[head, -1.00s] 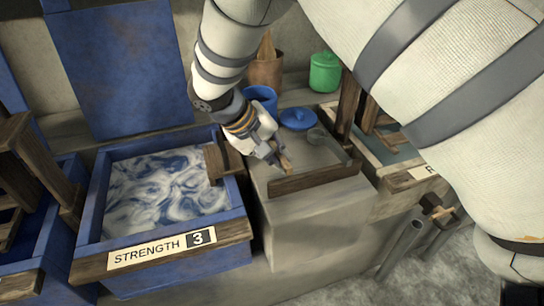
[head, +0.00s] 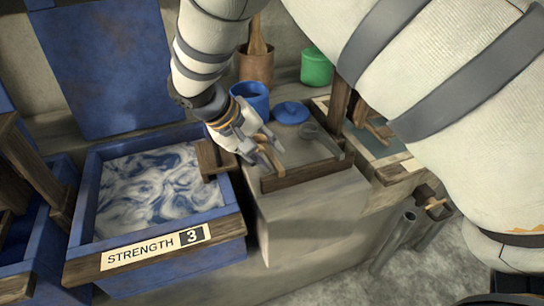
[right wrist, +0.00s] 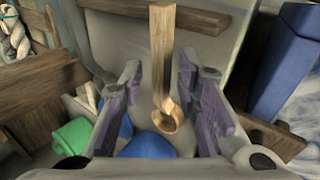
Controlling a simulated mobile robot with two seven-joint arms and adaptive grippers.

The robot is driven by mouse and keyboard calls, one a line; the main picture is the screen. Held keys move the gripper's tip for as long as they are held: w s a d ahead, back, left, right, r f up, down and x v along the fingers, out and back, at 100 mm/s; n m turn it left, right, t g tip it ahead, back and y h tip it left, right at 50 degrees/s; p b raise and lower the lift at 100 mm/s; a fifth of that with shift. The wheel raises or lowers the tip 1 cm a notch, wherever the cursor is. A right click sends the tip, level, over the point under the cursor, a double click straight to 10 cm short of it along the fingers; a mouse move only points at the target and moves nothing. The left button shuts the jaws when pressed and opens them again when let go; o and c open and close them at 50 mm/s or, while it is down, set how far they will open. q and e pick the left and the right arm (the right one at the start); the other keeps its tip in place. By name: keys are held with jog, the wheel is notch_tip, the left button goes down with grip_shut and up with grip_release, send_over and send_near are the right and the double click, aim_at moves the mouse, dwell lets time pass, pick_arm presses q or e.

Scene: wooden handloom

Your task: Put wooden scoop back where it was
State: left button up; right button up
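The wooden scoop (right wrist: 163,60) shows in the right wrist view with its handle toward the top and its round bowl below. It lies between the two spread fingers of my right gripper (right wrist: 160,97), with a gap on each side. In the head view the right gripper (head: 264,158) is low over the grey counter top (head: 303,152), and the scoop (head: 268,142) shows partly between its fingers. Whether the scoop rests fully on the counter is hard to tell. My left gripper is not in view.
A wooden rail (head: 300,174) edges the counter's front. The blue vat (head: 240,222) of swirled liquid is at left.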

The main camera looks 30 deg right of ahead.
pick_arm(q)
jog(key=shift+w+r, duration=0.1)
pick_arm(e)
jog(key=v, duration=0.9)
jog(key=shift+a+r, duration=0.25)
jog(key=shift+r, duration=0.1)
